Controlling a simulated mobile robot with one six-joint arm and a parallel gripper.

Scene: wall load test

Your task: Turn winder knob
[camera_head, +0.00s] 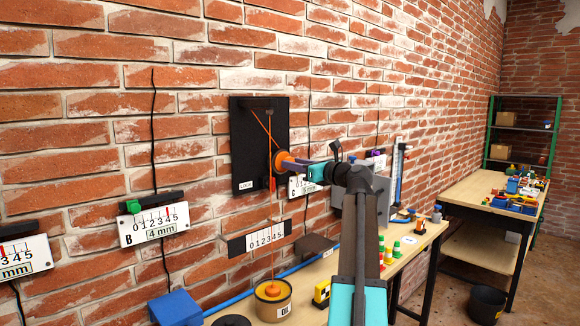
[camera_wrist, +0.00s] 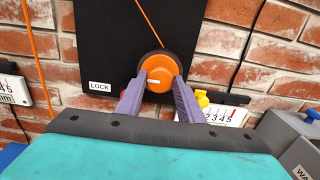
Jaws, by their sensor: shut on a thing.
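The orange winder knob (camera_head: 280,163) is on the black wall board (camera_head: 243,150). In the wrist view the round knob (camera_wrist: 159,73) faces me, with a dark rim around its top. My gripper (camera_head: 288,163) is shut on it. Its two purple fingers press the lower left and lower right sides of the knob. Orange cords run near the board's top, and one hangs down past a numbered scale plate (camera_head: 265,237) to an orange float-like piece (camera_head: 272,290) in the oil pot (camera_head: 274,305). A LOCK label (camera_wrist: 100,86) is left of the knob, and a small red part shows beside it.
More scale plates (camera_head: 153,224) hang left on the brick wall. A grey box (camera_wrist: 290,138) is right of my gripper. Another table stands at the far right.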

